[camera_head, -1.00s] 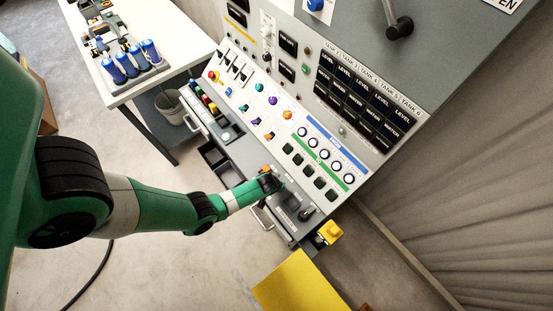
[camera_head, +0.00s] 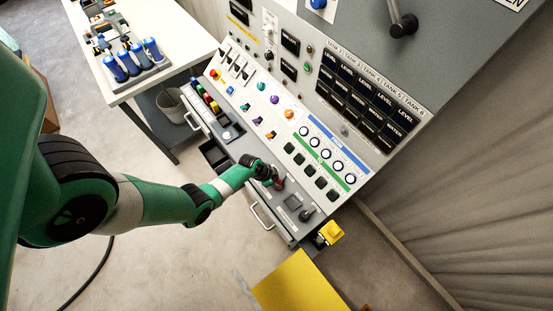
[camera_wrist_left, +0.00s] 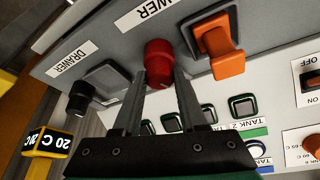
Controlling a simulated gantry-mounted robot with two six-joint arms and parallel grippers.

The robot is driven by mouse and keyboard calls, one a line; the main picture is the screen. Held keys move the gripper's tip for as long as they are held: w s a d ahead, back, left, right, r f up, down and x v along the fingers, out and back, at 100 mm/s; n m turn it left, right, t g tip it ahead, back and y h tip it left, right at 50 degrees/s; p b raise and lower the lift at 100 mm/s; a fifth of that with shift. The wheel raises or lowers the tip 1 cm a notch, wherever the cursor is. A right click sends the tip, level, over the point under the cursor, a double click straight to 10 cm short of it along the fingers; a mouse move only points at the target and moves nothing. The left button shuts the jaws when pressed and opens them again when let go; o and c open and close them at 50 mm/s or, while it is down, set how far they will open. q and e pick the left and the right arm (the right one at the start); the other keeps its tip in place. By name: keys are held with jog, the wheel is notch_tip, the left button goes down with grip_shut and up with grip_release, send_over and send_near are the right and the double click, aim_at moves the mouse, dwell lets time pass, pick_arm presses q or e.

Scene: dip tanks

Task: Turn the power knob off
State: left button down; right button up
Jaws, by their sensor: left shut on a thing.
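The red knob (camera_wrist_left: 158,62) stands out from the grey lower panel (camera_wrist_left: 150,28), beside a label of which only the end "WER" reads clearly. My left gripper (camera_wrist_left: 161,82) has one finger on each side of it and is shut on it. In the head view my left gripper (camera_head: 276,182) is at the lower ledge of the console, and a bit of red shows at its tips. An orange knob (camera_wrist_left: 222,45) sits just right of the fingers in the left wrist view. My right gripper is not in view.
A black lever (camera_wrist_left: 80,95) by a "DRAWER" label and a yellow block (camera_wrist_left: 48,140) are on the left of the wrist view. The sloped console (camera_head: 240,100) carries several buttons and knobs. A white table (camera_head: 165,55) stands at the upper left.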

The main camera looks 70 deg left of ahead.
pick_arm(q)
jog(key=m+h, duration=0.1)
jog(key=m, duration=0.1)
jog(key=shift+a+m, duration=0.1)
jog(key=shift+m, duration=0.2)
jog(key=shift+m+g+h+p, duration=0.3)
jog(key=shift+m, duration=0.6)
jog(key=shift+c, duration=2.3)
grip_release()
